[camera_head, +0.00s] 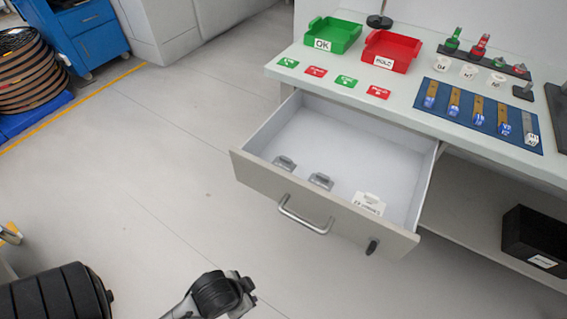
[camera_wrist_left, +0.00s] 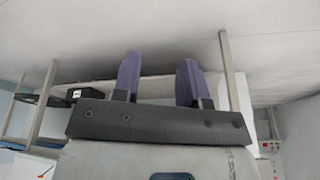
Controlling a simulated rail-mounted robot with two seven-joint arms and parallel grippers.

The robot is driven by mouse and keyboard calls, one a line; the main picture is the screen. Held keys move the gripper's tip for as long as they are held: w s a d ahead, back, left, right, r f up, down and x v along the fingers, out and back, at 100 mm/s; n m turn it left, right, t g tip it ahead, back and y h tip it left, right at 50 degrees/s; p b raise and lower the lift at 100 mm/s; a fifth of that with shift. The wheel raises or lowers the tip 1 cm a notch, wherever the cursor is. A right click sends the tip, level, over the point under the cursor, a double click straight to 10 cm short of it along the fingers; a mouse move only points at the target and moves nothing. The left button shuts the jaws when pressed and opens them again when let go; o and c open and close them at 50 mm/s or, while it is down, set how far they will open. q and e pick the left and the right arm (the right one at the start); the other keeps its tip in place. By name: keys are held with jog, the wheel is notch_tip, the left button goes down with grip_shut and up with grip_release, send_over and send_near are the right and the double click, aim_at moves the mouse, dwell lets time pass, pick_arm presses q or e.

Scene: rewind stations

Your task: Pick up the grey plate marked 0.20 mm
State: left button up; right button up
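Two small grey plates lie in the open drawer (camera_head: 258,141), near its front wall: a left one (camera_head: 284,163) and a right one (camera_head: 320,181). Any markings on them are too small to read, so I cannot tell which is 0.20 mm. A white labelled piece (camera_head: 369,203) lies to their right. In the left wrist view my left gripper (camera_wrist_left: 157,80) has its two purple fingers apart, with nothing visible between them. One of my arm links shows at the bottom of the head view, well in front of the drawer. My right gripper is not identifiable.
A green OK tray (camera_head: 333,34) and red HOLD tray (camera_head: 391,50) stand above. A black box (camera_head: 536,236) sits on the lower shelf. Floor left of the drawer is clear.

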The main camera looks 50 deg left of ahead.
pick_arm(q)
jog(key=shift+o, duration=0.4)
jog(key=o, duration=0.3)
jog(key=shift+o, duration=1.2)
jog(key=shift+a, duration=0.1)
